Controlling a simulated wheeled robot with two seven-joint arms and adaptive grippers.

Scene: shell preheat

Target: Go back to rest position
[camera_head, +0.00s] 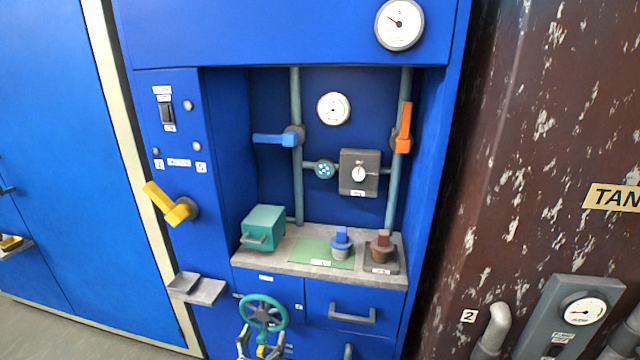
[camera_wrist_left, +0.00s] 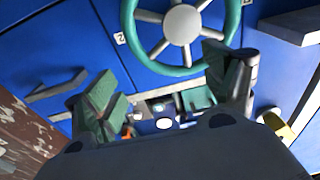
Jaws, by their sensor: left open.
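My left gripper (camera_head: 261,343) shows at the bottom edge of the head view, just below the teal handwheel (camera_head: 263,312) on the blue cabinet front. In the left wrist view its two fingers with green pads (camera_wrist_left: 163,90) stand wide apart with nothing between them. The handwheel's rim and grey hub (camera_wrist_left: 181,24) lie beyond the fingertips in that view. I cannot tell whether a finger touches the rim. My right gripper is in neither view.
The blue cabinet's recess holds a teal box (camera_head: 263,228), a blue-handled plug (camera_head: 341,243), a brown one (camera_head: 381,246) and pipes with a blue lever (camera_head: 273,139) and an orange lever (camera_head: 404,127). A yellow handle (camera_head: 172,204) and a grey ledge (camera_head: 197,288) jut out at left.

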